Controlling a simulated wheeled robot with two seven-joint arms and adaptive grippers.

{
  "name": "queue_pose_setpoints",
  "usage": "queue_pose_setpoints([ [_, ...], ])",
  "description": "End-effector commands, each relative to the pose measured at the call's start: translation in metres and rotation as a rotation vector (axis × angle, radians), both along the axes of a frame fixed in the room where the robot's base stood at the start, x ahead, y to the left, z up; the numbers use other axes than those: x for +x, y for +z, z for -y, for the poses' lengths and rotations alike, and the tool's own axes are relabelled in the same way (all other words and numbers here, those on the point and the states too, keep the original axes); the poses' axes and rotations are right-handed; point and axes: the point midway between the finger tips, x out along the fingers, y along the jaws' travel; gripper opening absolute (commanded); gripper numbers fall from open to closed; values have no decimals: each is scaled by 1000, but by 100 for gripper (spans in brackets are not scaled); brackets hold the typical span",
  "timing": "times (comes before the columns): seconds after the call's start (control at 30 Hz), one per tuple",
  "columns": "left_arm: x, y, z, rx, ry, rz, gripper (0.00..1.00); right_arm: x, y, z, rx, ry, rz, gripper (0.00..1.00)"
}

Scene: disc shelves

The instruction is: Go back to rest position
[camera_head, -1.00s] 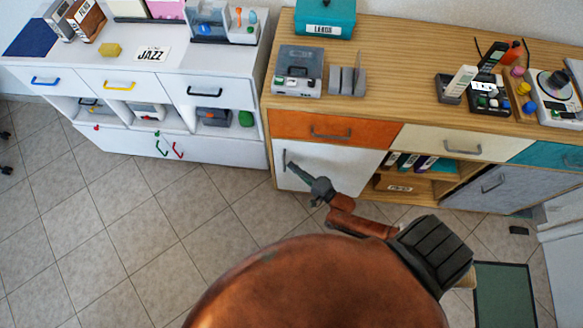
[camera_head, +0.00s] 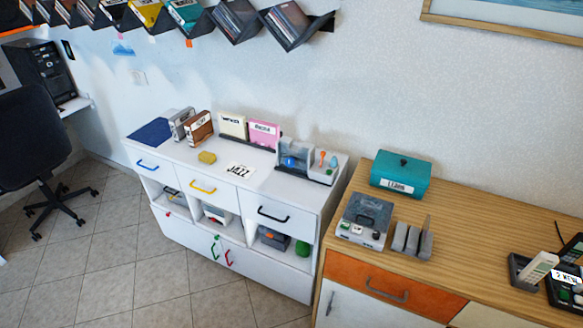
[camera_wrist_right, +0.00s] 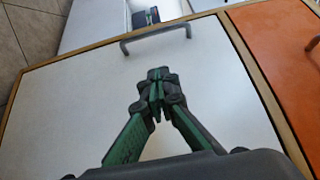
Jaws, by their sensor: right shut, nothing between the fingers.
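My right gripper (camera_wrist_right: 155,90) shows in the right wrist view, its dark and green fingers together with nothing between them. It is in front of the white cabinet door (camera_wrist_right: 85,105), with a grey bar handle (camera_wrist_right: 156,36) beyond the fingertips. The fingers look apart from the handle. In the head view neither gripper shows. There the same white door (camera_head: 365,308) is at the bottom edge, partly cut off, under the orange drawer (camera_head: 385,288).
A white cabinet (camera_head: 190,238) stands left of the wooden cabinet (camera_head: 470,270). Wall shelves (camera_head: 230,20) hold discs. A black chair (camera_head: 40,145) stands at the far left. Tiled floor (camera_head: 100,265) is clear in front of the white cabinet.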

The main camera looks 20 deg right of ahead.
Motion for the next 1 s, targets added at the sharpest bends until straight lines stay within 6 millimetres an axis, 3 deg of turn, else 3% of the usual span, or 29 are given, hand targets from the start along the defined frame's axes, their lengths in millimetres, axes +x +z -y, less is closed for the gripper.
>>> queue_pose_setpoints([
  [0.17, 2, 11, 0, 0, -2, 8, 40, -10, -24, 4, -162, -8, -65, 0],
  [0.27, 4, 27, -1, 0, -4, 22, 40, -35, -67, 12, -423, 8, -183, 0],
  [0.4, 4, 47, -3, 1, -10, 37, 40, -102, -141, 23, -816, 121, -406, 0],
  [0.47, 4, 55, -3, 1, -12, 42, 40, -138, -168, 25, -951, 198, -497, 0],
  [0.6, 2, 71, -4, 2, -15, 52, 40, -231, -215, 22, -1196, 431, -687, 0],
  [0.8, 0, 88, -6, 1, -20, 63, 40, -356, -244, 1, -1378, 805, -861, 0],
  [0.9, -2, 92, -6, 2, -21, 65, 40, -399, -248, -9, -1412, 948, -900, 0],
  [1.0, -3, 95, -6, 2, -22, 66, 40, -424, -249, -15, -1427, 1037, -917, 0],
])
